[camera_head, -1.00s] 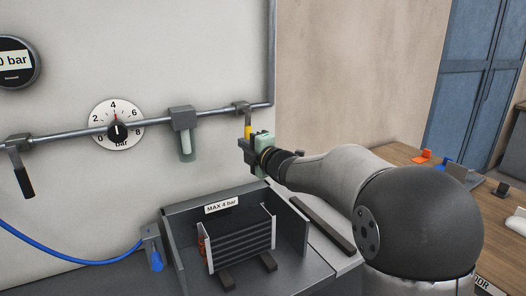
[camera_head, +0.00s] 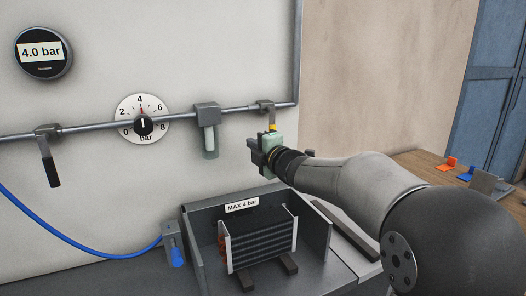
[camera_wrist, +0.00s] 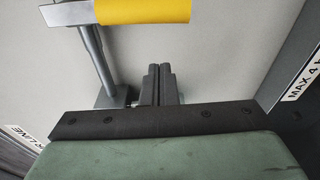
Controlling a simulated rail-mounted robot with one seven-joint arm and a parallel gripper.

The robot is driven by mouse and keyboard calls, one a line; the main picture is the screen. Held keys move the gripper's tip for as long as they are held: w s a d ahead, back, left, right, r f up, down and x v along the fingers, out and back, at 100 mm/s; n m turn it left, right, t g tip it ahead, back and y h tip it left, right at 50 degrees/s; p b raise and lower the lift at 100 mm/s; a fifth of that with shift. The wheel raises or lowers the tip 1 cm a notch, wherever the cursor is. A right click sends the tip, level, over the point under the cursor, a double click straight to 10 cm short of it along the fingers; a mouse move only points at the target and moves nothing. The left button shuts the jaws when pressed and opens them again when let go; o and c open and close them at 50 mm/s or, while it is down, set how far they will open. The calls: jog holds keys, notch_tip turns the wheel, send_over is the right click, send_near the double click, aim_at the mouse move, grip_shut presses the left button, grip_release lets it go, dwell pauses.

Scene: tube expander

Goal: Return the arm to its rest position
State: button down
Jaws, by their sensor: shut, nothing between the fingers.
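My gripper (camera_wrist: 160,84) is shut and empty, its two dark fingers side by side in the wrist view. In the head view my gripper (camera_head: 255,150) is in front of the wall, just below the pipe's right end. A valve with a yellow handle (camera_head: 273,127) is right behind it, mostly hidden by my gripper's green body. The yellow handle (camera_wrist: 145,11) also shows at the top of the wrist view, apart from the fingers.
A round display (camera_head: 42,52) reads 4.0 bar. A pressure dial (camera_head: 142,118), a filter bowl (camera_head: 209,140) and a black-handled valve (camera_head: 50,165) are on the pipe. Below my gripper is an open-topped box (camera_head: 313,235) marked MAX 4 bar. A blue hose (camera_head: 85,252) hangs left.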

jog(key=s+d+f+m+g+h+p, duration=0.1)
jog(key=s+d+f+m+g+h, duration=0.1)
jog(key=s+d+f+m+h, duration=0.45)
jog(key=s+d+f+m+g+h+p, duration=0.15)
jog(key=s+d+f+m+h, duration=0.25)
jog(key=s+d+m, duration=0.65)
jog(key=s+d+f+m+g+p, duration=0.1)
jog(key=s+f+m+g, duration=0.3)
jog(key=s, duration=0.8)
jog(key=s+d+f+m+g+p, duration=0.1)
jog(key=s+f+m+g, duration=0.3)
jog(key=s, duration=0.8)
notch_tip(320, 180, down, 2)
jog(key=g, duration=0.3)
jog(key=shift+s+f+p, duration=0.25)
jog(key=shift+s+p, duration=0.05)
jog(key=shift+p, duration=0.1)
